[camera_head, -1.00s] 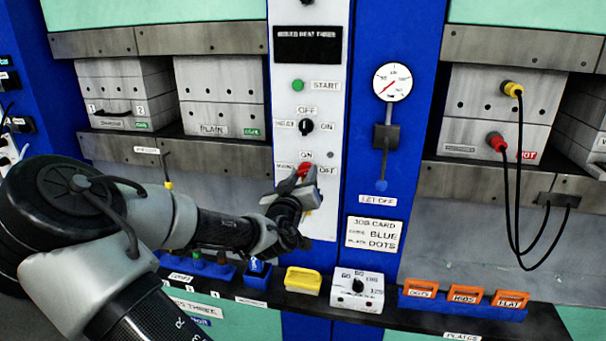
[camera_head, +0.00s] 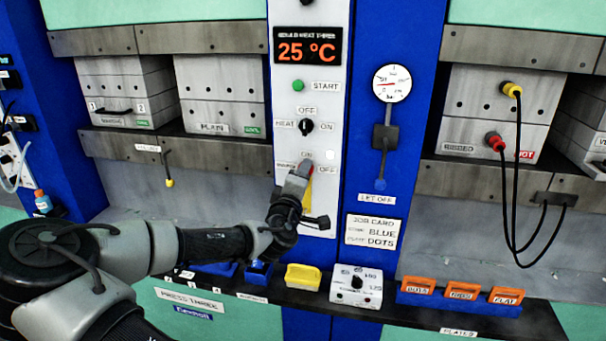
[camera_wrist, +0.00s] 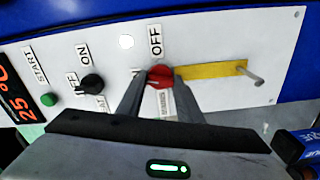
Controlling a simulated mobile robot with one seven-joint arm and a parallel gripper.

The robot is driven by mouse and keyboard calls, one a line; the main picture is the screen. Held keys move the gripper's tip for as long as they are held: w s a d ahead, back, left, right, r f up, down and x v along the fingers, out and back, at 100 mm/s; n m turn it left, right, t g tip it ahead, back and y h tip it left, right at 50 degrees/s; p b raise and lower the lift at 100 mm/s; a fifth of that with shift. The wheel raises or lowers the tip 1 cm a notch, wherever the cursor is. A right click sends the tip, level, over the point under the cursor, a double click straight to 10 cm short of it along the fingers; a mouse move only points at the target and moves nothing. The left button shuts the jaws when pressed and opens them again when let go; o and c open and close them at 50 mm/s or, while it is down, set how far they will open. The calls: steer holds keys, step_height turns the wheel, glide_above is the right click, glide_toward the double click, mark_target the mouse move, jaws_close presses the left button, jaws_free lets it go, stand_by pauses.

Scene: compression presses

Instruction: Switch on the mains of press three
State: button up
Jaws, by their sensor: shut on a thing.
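The red mains knob (camera_wrist: 160,75) is on the white control panel (camera_head: 310,105) of press three, between ON and OFF labels. My gripper (camera_wrist: 156,84) is shut on this knob, one finger on each side. In the head view my gripper (camera_head: 298,176) covers most of the knob and part of its MAINS label. The temperature display (camera_head: 307,46) is lit and reads 25 °C. A white indicator lamp (camera_wrist: 126,41) glows on the panel near the mains knob.
Above the mains knob are a black heat knob (camera_head: 306,126) and a green start button (camera_head: 298,86). A yellow strip with a metal peg (camera_wrist: 254,77) lies beyond the mains knob. A pressure gauge (camera_head: 392,83) and let-off lever (camera_head: 384,140) stand to the right.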

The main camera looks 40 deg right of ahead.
steer(key=shift+n, duration=1.3)
steer(key=o, duration=1.1)
